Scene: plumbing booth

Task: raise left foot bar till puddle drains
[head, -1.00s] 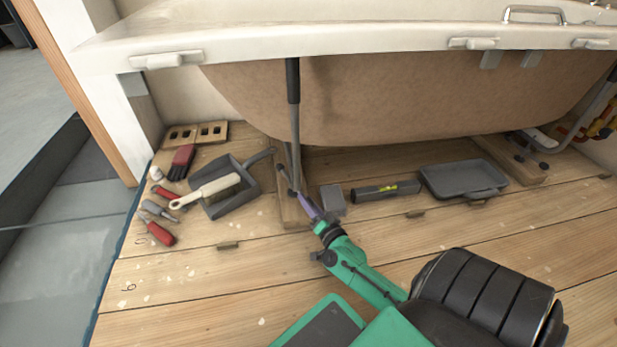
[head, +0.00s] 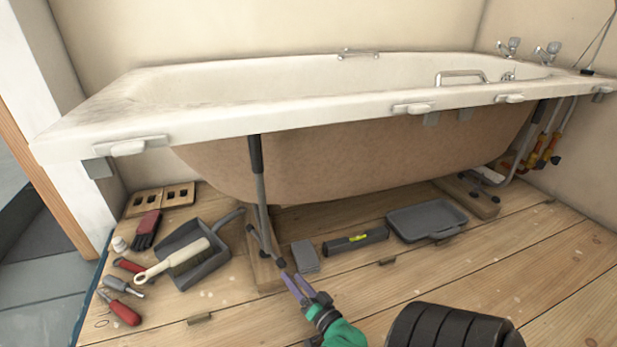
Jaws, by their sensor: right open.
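The bathtub (head: 300,100) is white inside, with a brown underside, and stands on feet over the plank floor. At its left foot, a grey bar with a black upper grip (head: 256,155) slants down from under the rim to a joint near the floor. My right gripper (head: 296,284) is open, its purple fingers just below and in front of the bar's lower end, beside the wooden foot board (head: 266,272). I cannot tell whether it touches the bar. Only part of the tub's inside shows, and I cannot make out a puddle. My left gripper is not in view.
A dustpan (head: 205,268) with a brush and red-handled tools lie left of the foot. A small grey block (head: 305,256), a spirit level (head: 355,241) and a grey tray (head: 427,221) lie to its right. The front planks are mostly clear.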

